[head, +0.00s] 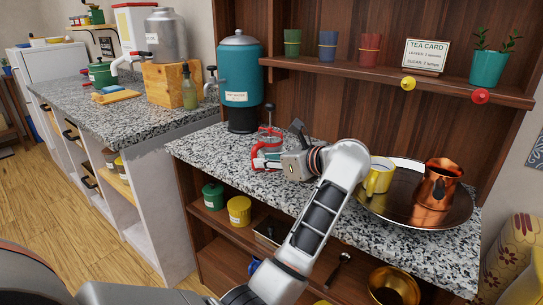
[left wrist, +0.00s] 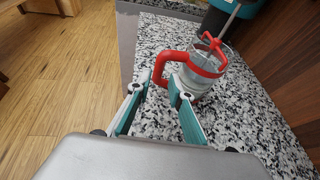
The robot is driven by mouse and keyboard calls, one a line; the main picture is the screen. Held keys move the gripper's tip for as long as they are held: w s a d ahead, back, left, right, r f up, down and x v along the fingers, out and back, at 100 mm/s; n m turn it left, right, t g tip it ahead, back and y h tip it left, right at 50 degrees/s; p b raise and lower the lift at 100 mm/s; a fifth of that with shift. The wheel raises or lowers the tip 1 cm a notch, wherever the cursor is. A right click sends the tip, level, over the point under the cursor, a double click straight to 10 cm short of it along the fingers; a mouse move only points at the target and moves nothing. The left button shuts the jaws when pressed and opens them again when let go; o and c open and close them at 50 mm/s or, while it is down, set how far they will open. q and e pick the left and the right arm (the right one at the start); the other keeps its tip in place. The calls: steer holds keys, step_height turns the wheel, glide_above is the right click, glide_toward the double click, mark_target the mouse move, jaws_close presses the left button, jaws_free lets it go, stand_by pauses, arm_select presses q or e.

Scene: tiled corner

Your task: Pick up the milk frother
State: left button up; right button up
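The milk frother (head: 270,138) is a clear glass jug with a red band, red handle and upright plunger rod. It stands upright on the speckled stone counter (head: 220,146), beside the teal drink dispenser (head: 240,75). It also shows in the left wrist view (left wrist: 205,72). My left gripper (head: 268,160) is at its handle side. In the left wrist view, its fingers (left wrist: 160,84) are apart, with the lower end of the red handle between or just beyond their tips. I cannot tell whether they touch. My right gripper is not in view.
A round tray (head: 400,212) with a yellow mug (head: 379,176) and copper pot (head: 436,185) lies to the right. The shelf (head: 350,72) above holds cups, a tea card and a plant. Green and yellow canisters (head: 238,210) stand below the counter.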

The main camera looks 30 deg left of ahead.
mark_target(265, 153)
arm_select(q)
steer(key=x, duration=0.5)
steer(key=shift+s+a+f+b, duration=0.15)
steer(key=shift+a+f+b, duration=0.05)
steer(key=shift+f+b, duration=0.2)
steer(key=shift+a, duration=0.2)
steer(key=shift+c, duration=0.8)
jaws_close()
steer(key=shift+r, duration=0.1)
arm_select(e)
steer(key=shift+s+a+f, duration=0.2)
